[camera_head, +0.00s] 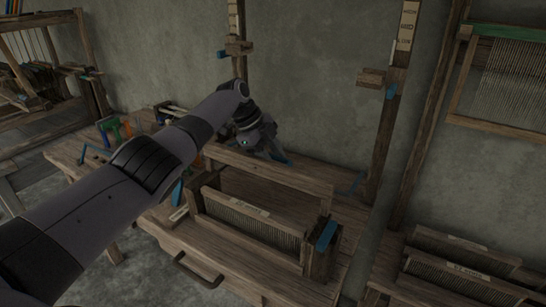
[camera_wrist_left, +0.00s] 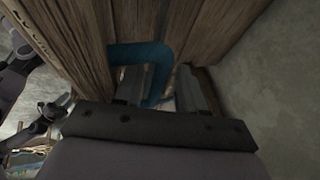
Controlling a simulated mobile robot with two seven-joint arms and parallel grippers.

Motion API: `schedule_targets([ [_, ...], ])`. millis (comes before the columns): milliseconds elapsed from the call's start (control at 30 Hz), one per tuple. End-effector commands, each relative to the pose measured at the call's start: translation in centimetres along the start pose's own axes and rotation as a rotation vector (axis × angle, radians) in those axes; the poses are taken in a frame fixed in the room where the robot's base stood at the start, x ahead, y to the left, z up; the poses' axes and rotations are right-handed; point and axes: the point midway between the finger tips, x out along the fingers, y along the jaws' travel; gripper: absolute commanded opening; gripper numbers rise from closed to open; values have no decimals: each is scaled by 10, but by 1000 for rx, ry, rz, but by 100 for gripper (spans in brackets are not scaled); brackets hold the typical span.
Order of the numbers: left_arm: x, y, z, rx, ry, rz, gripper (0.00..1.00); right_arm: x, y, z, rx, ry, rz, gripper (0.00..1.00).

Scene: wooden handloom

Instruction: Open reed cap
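The wooden loom bench holds a reed (camera_head: 250,228) in a frame, with a pale label on its top bar. A blue-topped wooden block (camera_head: 326,237) stands at the reed's right end. I cannot tell for sure which part is the reed cap. My left gripper (camera_head: 278,153) is behind the reed, by the rear wooden beam (camera_head: 270,172). In the left wrist view a bent blue handle (camera_wrist_left: 145,52) runs down between the two spread fingers of the left gripper (camera_wrist_left: 162,95). Contact with the fingers is not clear. My right gripper is not seen.
Two upright posts (camera_head: 388,125) with blue-tipped blocks rise behind the bench. A side bench (camera_head: 455,272) with another reed stands at right. Coloured tools lie at left. A wall is close behind the gripper.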

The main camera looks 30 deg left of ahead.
Motion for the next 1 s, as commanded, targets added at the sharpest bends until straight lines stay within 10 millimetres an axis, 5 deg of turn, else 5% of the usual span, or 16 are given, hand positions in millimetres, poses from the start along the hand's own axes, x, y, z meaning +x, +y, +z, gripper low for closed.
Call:
schedule_targets([
  [267, -6, 1, -1, 0, 3, 3, 40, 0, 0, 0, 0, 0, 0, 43],
  [700, -65, 0, 1, -1, 0, 0, 40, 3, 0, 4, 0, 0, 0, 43],
  [1000, -72, 0, 1, -1, 0, 1, 40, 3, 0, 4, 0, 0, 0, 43],
])
